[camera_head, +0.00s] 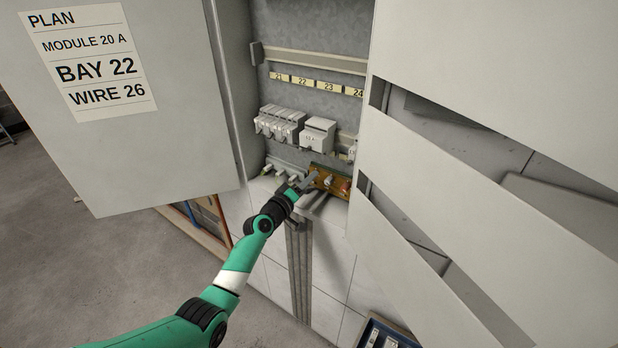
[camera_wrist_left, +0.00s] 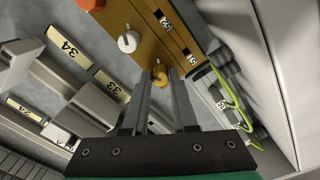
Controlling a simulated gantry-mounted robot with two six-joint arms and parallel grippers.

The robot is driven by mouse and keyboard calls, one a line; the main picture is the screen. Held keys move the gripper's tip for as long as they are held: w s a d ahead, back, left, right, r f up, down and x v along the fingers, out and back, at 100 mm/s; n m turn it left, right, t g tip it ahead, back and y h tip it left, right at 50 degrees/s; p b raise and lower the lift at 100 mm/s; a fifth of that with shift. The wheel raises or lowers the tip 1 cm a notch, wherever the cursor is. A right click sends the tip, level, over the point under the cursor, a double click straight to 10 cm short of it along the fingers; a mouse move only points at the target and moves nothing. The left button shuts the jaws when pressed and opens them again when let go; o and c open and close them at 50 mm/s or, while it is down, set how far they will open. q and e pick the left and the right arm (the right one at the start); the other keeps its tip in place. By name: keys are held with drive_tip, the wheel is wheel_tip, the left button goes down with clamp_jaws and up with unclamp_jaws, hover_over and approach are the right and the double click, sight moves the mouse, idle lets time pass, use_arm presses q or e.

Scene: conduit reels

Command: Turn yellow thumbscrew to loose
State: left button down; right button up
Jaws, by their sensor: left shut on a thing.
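The yellow thumbscrew (camera_wrist_left: 159,74) is on a brown terminal block (camera_wrist_left: 143,20) in the left wrist view. My left gripper (camera_wrist_left: 162,84) has its two fingers on either side of the thumbscrew and is shut on it. In the head view, my left gripper (camera_head: 308,181) reaches into the open cabinet, at the left end of the brown block (camera_head: 329,180). The thumbscrew is hidden or too small to make out there. My right gripper is not in view.
A white knob (camera_wrist_left: 128,41) and an orange knob (camera_wrist_left: 91,4) sit on the same block. Green-yellow wires (camera_wrist_left: 233,92) run beside it. Grey modules (camera_head: 318,133) hang above. The cabinet door (camera_head: 130,150) stands open at left; large pale panels (camera_head: 480,70) crowd the right.

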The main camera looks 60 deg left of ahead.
use_arm(q)
drive_tip(key=n+p, duration=0.1)
drive_tip(key=n, duration=0.5)
drive_tip(key=shift+r+n+p, duration=0.1)
drive_tip(key=shift+n+p, duration=0.2)
drive_tip(key=shift+p, duration=0.1)
drive_tip(key=n+p, duration=0.1)
drive_tip(key=n, duration=0.4)
drive_tip(key=shift+n, duration=0.3)
drive_tip(key=c, duration=0.7)
unclamp_jaws()
